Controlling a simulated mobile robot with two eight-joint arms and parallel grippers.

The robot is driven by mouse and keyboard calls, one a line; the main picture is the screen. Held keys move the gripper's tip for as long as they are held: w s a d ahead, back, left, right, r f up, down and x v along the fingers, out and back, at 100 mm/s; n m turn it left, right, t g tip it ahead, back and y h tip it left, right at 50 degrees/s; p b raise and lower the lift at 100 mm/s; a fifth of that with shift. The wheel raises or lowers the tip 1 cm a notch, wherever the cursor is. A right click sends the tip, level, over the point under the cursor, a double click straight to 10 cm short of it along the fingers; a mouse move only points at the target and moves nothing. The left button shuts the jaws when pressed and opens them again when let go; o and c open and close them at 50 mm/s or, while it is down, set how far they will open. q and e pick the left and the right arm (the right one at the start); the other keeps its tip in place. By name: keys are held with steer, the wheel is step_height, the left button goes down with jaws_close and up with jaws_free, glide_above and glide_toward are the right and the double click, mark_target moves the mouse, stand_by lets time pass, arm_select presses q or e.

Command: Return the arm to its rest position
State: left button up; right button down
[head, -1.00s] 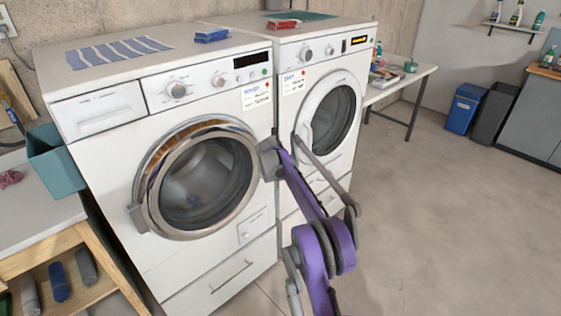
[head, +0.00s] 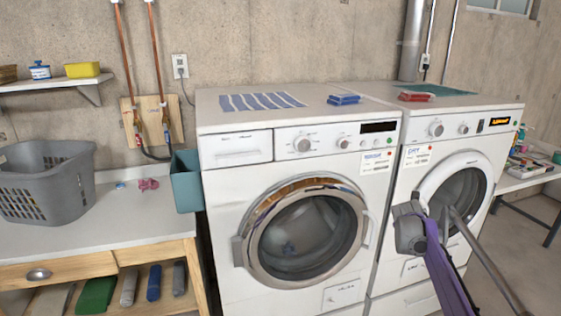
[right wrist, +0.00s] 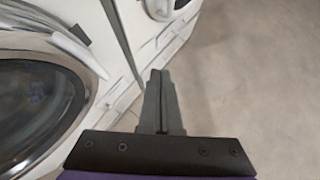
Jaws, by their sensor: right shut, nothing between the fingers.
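My right gripper (right wrist: 158,76) is shut and empty in the right wrist view, with its two dark fingers together. It hangs over bare floor, apart from the white machines. In the head view my purple and grey right arm (head: 437,250) comes up at the lower right, in front of the dryer (head: 440,165); its fingertips cannot be made out there. The washer (head: 225,230) stands to the left with its round chrome-ringed door (head: 256,245) looking closed. My left gripper is in no view.
A wooden-framed bench (head: 100,250) with a grey basket (head: 50,180) stands left of the washer. A teal bin (head: 186,182) sits between them. A white table (head: 520,180) stands right of the dryer. Bare floor (right wrist: 240,90) is open beside the machines in the wrist view.

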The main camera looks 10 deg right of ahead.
steer(key=s+a+r+m+y+p, duration=0.1)
steer(key=s+a+m, duration=0.55)
steer(key=a, duration=0.35)
steer(key=s+a+r+m+y, duration=0.2)
steer(key=s+a+m, duration=0.4)
steer(key=a, duration=0.5)
steer(key=s+a+f+m+y, duration=0.1)
steer(key=s+a+f+m, duration=0.2)
steer(key=s, duration=0.5)
steer(key=s+a+f+m+y+p, duration=0.1)
steer(key=s+a+f+m, duration=0.3)
steer(key=s, duration=0.5)
steer(key=s+a+f+m+y, duration=0.1)
steer(key=s+a+f+m, duration=0.2)
steer(key=s+a+m, duration=0.3)
steer(key=s+a, duration=0.2)
steer(key=a, duration=0.1)
steer(key=shift+s+f+m+g+y+p, duration=0.15)
steer(key=shift+f+m+g+y+p, duration=0.15)
steer(key=shift+f+m+p, duration=0.05)
